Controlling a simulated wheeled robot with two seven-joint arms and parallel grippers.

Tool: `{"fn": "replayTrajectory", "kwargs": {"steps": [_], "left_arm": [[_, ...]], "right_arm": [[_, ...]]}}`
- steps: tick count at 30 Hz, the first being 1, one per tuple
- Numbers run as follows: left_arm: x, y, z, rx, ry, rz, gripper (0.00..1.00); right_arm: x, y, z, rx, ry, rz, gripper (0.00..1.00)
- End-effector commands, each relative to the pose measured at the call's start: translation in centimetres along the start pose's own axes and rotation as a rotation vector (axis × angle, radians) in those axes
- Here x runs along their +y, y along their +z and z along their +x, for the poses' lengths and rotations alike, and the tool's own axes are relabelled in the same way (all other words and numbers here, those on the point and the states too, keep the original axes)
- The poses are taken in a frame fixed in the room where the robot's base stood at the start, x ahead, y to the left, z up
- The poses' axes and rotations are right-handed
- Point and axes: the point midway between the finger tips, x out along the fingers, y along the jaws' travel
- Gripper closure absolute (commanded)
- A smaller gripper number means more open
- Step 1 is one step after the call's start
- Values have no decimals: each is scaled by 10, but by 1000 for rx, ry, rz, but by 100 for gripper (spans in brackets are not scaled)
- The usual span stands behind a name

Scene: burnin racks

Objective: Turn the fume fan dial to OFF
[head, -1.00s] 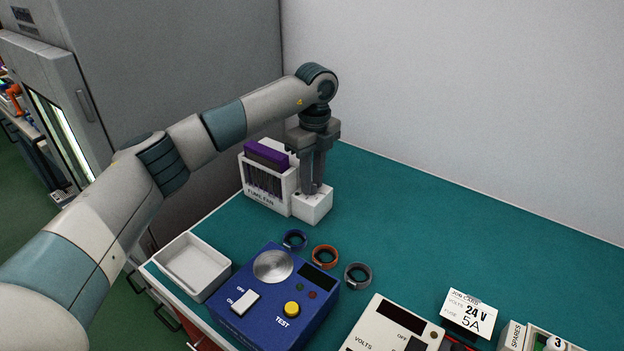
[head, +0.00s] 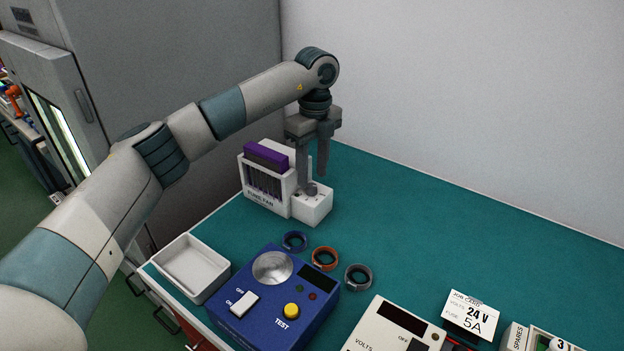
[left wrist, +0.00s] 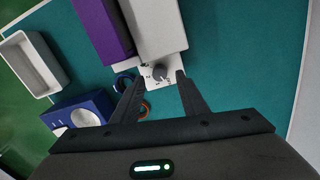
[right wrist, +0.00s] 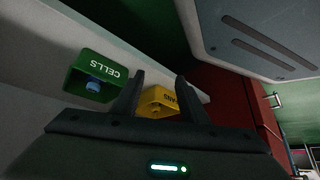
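The fume fan (head: 268,190) is a white box with a purple top, at the back left of the bench in the head view. Its low white dial block (head: 314,207) carries a small grey dial (head: 311,189). The dial (left wrist: 160,73) also shows in the left wrist view, between and beyond the fingertips, with small marks around it too small to read. My left gripper (head: 312,180) is open above the dial, pointing down, with nothing between its fingers. My right gripper (right wrist: 158,80) is open and empty, away from the fan, facing bins below the bench.
A white tray (head: 222,275), a blue test box (head: 255,318) and several coloured rings (head: 325,258) stand in front of the fan. A cream meter (head: 362,335) and job card (head: 470,314) are front right. The right wrist view shows a green CELLS bin (right wrist: 86,62) and a yellow bin (right wrist: 152,108).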

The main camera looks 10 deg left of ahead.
Motion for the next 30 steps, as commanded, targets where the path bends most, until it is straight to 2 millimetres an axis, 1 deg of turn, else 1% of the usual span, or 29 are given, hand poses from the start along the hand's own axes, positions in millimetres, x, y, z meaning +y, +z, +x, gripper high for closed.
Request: {"fn": "replayTrajectory", "kwargs": {"steps": [5, 8, 9, 12, 18, 21, 24, 30], "left_arm": [[-1, 0, -33, -2, -4, -1, 60], [-1, 0, -54, -2, -4, -1, 60], [-1, 0, -62, -1, -5, -1, 60], [-1, 0, -83, -2, -4, -1, 60], [0, 0, -120, -1, -4, -3, 60], [0, 1, -132, -2, -2, -2, 60], [0, 0, -139, -1, -2, 0, 60], [0, 0, -144, -1, -1, -1, 60]], "right_arm": [[-5, -28, 7, 73, -7, 0, 60], [-8, -36, 10, 84, -9, 3, 60], [-9, -37, 11, 80, -10, 4, 60], [-4, -22, 9, 31, -3, 9, 60], [3, -17, 11, -10, 5, 10, 60], [4, -17, 11, -13, 6, 10, 60], [4, -16, 11, -15, 7, 10, 60], [5, -16, 11, -17, 8, 10, 60]]}}
